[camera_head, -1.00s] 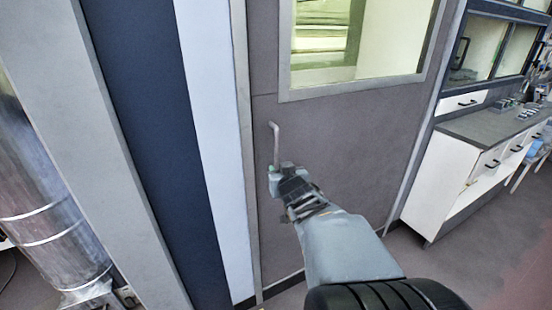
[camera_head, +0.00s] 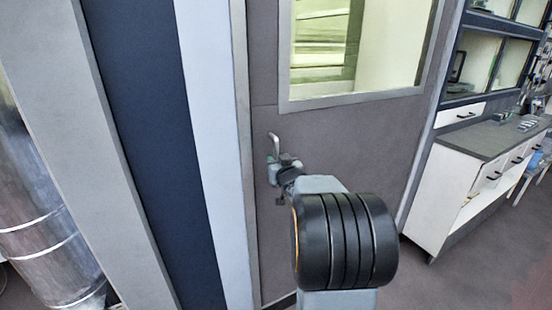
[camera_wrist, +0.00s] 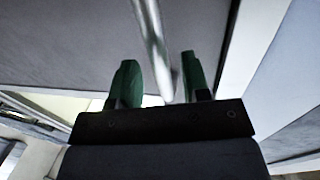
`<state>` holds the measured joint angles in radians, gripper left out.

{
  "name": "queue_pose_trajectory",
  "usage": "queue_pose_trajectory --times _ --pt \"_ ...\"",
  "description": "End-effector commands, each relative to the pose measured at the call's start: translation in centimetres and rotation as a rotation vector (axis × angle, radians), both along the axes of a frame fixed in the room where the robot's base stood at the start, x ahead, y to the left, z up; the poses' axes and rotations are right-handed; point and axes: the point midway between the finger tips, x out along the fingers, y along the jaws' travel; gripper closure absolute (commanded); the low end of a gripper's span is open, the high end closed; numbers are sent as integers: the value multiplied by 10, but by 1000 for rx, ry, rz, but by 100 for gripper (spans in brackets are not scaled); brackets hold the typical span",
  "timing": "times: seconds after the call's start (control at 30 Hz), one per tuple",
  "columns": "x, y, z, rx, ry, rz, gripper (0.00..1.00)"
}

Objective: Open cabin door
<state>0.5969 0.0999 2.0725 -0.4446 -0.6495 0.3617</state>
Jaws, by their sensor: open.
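The cabin door (camera_head: 350,130) is a grey-brown panel with a window in its upper part. It looks closed in its frame. A light metal handle (camera_head: 274,141) stands upright near the door's left edge.
A white and dark blue wall (camera_head: 140,130) is left of the door, with a shiny metal cylinder (camera_head: 38,235) beyond it. A white drawer cabinet (camera_head: 460,190) with a grey worktop stands to the right. Grey floor is free between door and cabinet.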

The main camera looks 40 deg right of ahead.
Motion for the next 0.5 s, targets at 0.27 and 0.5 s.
queue_pose_trajectory --times 0.27,0.5 --pt "20 -6 0 1 0 0 57" --pt "22 -7 0 1 -1 0 57"
